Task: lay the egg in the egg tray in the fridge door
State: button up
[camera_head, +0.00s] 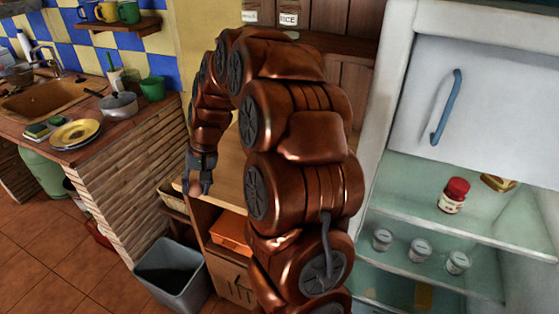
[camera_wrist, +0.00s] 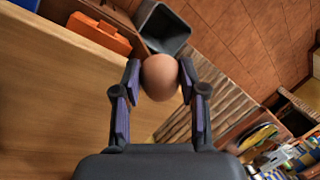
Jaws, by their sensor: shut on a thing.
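A brown egg (camera_wrist: 160,77) sits between the two fingertips of my gripper (camera_wrist: 159,80) in the wrist view, with the pads touching its sides. The fridge (camera_head: 398,120) stands open at the right, with glass shelves showing. Its door and the egg tray are not in view.
A red-lidded jar (camera_head: 453,196) and several small glass jars (camera_head: 420,250) stand on the fridge shelves. A grey bin (camera_head: 172,273) stands on the floor below my gripper. An orange box (camera_head: 232,232) sits in the wooden cabinet. A brick counter (camera_head: 130,170) is at left.

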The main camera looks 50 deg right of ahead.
jog(key=s+d+m+b, duration=0.1)
jog(key=s+d+m, duration=0.1)
jog(key=s+d, duration=0.1)
jog(key=s+d+r+m+t+h+b, duration=0.1)
jog(key=s+d+m, duration=0.2)
jog(key=s+d, duration=0.1)
jog(key=s+d+r+m+b, duration=0.1)
jog(key=s+d+m, duration=0.1)
jog(key=s+d, duration=0.1)
jog(key=shift+s+d+r+t+h, duration=0.1)
jog(key=shift+s+t+h, duration=0.1)
jog(key=shift+s, duration=0.25)
jog(key=shift+s+d+r+t+h, duration=0.1)
jog(key=shift+s+h, duration=0.1)
jog(key=shift+s, duration=0.25)
jog(key=w+d+p, duration=0.1)
jog(key=w+d, duration=0.2)
jog(key=d, duration=0.1)
jog(key=w+d+f, duration=0.1)
jog(key=w+d, duration=0.2)
jog(key=d, duration=0.1)
jog(key=w+d+p, duration=0.1)
jog(key=w+d, duration=0.2)
jog(key=d, duration=0.1)
jog(key=shift+w+d+f+p, duration=0.15)
jog(key=shift+d+f+p, duration=0.05)
jog(key=shift+d+p, duration=0.1)
jog(key=shift+f+p, duration=0.45)
jog(key=shift+f, duration=1.3)
jog(key=shift+f, duration=0.15)
